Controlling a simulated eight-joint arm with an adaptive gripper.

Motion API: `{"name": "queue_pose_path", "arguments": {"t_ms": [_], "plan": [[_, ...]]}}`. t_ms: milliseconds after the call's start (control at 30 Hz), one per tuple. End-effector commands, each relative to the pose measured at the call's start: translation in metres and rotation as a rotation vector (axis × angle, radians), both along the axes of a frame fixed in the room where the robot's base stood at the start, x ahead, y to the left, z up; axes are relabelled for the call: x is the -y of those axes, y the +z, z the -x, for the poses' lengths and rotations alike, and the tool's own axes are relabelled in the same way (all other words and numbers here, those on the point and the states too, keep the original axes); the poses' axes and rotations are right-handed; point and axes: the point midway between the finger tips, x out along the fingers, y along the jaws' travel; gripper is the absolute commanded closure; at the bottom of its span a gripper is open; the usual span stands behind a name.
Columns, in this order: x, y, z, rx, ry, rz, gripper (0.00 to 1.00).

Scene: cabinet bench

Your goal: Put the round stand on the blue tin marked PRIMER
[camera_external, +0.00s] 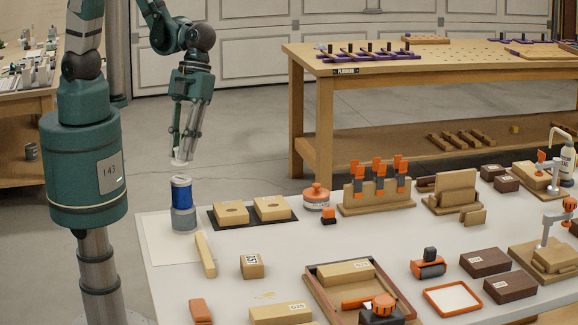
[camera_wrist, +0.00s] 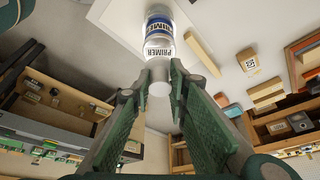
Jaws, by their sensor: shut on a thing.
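The blue tin marked PRIMER (camera_external: 183,212) stands upright on a white sheet at the left end of the bench. In the wrist view its label (camera_wrist: 159,50) is readable, with blue and silver bands. My gripper (camera_external: 183,152) points down above the tin. It is shut on the round stand (camera_external: 181,162), a small whitish piece at the fingertips. In the wrist view the stand (camera_wrist: 159,89) shows pale between the two green fingers, close to the tin in the picture. A gap shows between stand and tin in the outside view.
The white sheet (camera_external: 160,250) lies under the tin. Wooden blocks and clamps fill the bench farther right.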

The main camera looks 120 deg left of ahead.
Motion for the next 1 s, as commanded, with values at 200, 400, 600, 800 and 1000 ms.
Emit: {"name": "queue_pose_path", "arguments": {"t_ms": [200,400,600,800,1000], "plan": [[0.000,0.000,0.000,0.000,0.000,0.000,0.89],[0.000,-0.002,0.000,0.000,0.000,0.000,0.89],[0.000,-0.015,0.000,0.000,0.000,0.000,0.89],[0.000,-0.032,0.000,0.000,0.000,0.000,0.89],[0.000,-0.041,0.000,0.000,0.000,0.000,0.89]]}}
